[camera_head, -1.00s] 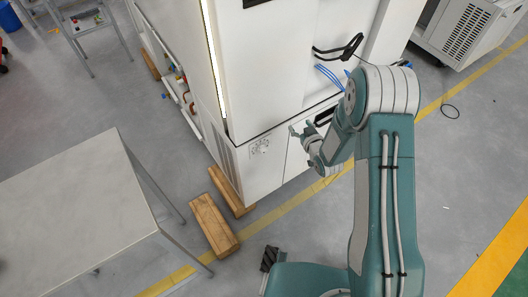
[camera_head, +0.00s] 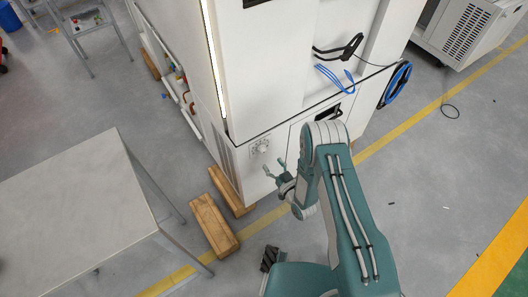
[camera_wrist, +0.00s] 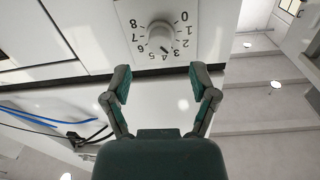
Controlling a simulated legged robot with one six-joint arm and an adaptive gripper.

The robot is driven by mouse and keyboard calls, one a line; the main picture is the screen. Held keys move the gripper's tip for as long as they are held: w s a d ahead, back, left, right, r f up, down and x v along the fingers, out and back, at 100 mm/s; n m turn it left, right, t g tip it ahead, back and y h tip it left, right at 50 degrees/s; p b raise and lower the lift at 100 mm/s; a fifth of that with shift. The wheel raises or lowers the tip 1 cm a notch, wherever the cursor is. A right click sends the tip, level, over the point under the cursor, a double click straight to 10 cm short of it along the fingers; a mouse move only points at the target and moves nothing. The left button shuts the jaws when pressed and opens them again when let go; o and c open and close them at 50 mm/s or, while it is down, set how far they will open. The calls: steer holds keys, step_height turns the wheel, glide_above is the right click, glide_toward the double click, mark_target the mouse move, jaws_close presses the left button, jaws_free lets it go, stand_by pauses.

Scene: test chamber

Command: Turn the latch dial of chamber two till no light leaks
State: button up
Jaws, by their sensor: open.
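The latch dial (camera_head: 260,147) is a small white numbered plate with a round knob on the lower front of the white chamber (camera_head: 268,65). In the wrist view the dial's knob (camera_wrist: 160,38) appears with upside-down numbers 0 to 8 around it, its pointer near 4. My gripper (camera_head: 275,167) is open and empty, apart from the dial, just below and right of it in the head view. In the wrist view the fingers (camera_wrist: 160,85) are spread below the knob. A bright strip of light (camera_head: 212,60) runs down the chamber's left front edge.
A grey table (camera_head: 75,210) stands at left. Wooden blocks (camera_head: 213,227) lie by the chamber's base. Floor at right is mostly clear.

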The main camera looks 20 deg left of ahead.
mark_target(265, 153)
steer(key=x, duration=0.6)
steer(key=shift+w+a, duration=0.25)
jaws_close()
